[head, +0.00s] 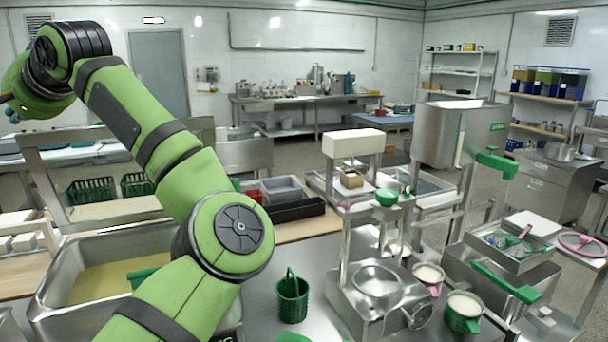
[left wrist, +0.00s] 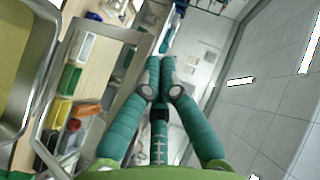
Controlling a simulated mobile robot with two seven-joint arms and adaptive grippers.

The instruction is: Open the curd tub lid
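A large steel tub (head: 47,291) stands at the lower left in the head view, with a flat yellow surface inside its rim. I cannot tell whether that surface is a lid or curd. A green piece (head: 143,277) shows at the tub, partly behind my left arm. A steel rim (left wrist: 38,108) around a yellow surface also shows at the left edge of the left wrist view. My left gripper (left wrist: 161,62) is raised, away from the tub, with nothing seen in its teal fingers. Their tips look close together, but their opening is unclear. My right gripper is out of view.
A green basket-like cup (head: 292,299) stands on the steel table right of my arm. Beyond it are the steel mill (head: 377,306), green-handled mugs (head: 462,311) and a hopper (head: 455,135). A rack with green crates (head: 92,191) stands behind the tub.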

